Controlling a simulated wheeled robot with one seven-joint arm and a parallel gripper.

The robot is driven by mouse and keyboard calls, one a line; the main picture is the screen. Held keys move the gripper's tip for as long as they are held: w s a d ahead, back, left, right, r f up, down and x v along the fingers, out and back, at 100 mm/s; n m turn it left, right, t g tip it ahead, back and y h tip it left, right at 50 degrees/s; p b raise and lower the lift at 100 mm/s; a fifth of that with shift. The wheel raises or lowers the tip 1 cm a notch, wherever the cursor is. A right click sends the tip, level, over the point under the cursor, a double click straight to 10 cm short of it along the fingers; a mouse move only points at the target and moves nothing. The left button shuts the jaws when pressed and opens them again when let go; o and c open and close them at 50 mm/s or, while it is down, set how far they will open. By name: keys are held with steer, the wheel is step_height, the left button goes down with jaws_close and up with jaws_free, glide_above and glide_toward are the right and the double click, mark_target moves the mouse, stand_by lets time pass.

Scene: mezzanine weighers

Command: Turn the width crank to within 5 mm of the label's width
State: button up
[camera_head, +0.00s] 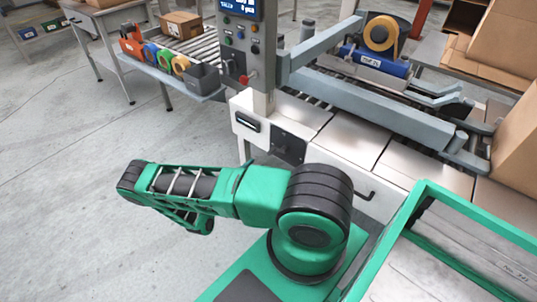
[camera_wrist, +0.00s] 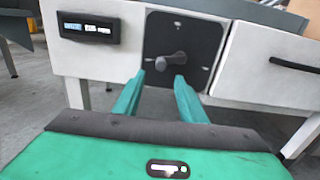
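The width crank (camera_wrist: 170,62) is a grey knob-ended handle on a black square plate (camera_wrist: 205,40) set in the white machine front. The plate also shows small in the head view (camera_head: 289,143). A black readout (camera_wrist: 88,27) with a lit display sits left of the plate; its digits are too blurred to read. In the wrist view my gripper (camera_wrist: 159,79) points at the crank. Its two green fingers are apart, with their tips just below the knob and nothing visibly held. Contact with the crank cannot be told. The head view hides my gripper behind my arm.
A grey column with a control panel (camera_head: 240,40) and red button rises above the plate. A black handle (camera_wrist: 295,65) is to its right. A green-rimmed bin (camera_head: 425,190) stands close at the right. A shelf of tape rolls (camera_head: 165,65) is back left; the left floor is clear.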

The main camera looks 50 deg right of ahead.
mark_target(268, 154)
steer(key=d, duration=1)
steer(key=shift+w, duration=0.35)
